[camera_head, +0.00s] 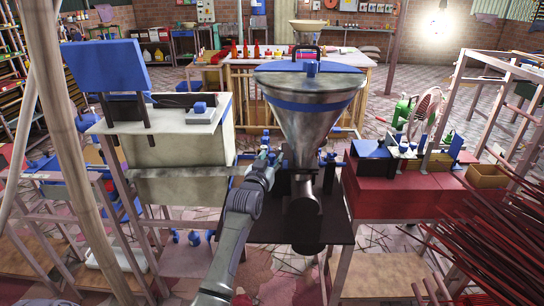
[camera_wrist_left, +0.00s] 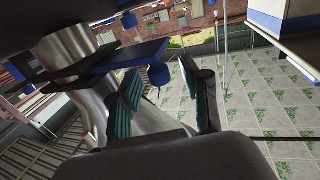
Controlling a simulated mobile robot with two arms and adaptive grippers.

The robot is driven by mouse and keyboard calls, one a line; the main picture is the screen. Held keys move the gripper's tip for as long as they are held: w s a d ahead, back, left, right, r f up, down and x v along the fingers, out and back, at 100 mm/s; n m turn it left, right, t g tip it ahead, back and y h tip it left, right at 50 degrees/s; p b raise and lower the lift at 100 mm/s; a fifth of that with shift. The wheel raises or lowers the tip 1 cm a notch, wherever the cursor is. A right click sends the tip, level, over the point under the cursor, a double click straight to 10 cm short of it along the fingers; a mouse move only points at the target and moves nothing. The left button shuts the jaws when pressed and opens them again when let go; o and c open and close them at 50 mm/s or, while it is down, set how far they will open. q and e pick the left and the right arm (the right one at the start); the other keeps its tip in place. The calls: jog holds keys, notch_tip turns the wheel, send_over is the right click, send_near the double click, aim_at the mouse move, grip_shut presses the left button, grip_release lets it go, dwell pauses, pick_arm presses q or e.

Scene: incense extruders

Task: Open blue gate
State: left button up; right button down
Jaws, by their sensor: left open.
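A steel funnel (camera_head: 312,125) with a blue-rimmed lid stands at the middle of the head view. Small blue parts (camera_head: 327,158) show beside its narrow neck. My left gripper (camera_head: 266,157) is low on the left side of the neck, small and partly hard to make out. In the left wrist view, its teal-padded fingers (camera_wrist_left: 160,78) are apart. A flat blue plate (camera_wrist_left: 118,57), seemingly the blue gate, lies across the steel funnel (camera_wrist_left: 75,50). A blue knob (camera_wrist_left: 158,75) shows between the fingertips; I cannot tell whether they touch it. My right gripper is not in view.
A beige cabinet (camera_head: 175,158) with a blue panel (camera_head: 107,65) stands to the left. Red sticks (camera_head: 490,235) jut in at the lower right. A wooden pole (camera_head: 50,110) crosses the left.

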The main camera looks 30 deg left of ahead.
pick_arm(q)
jog(key=shift+w+a, duration=0.15)
jog(key=shift+w, duration=0.5)
grip_shut()
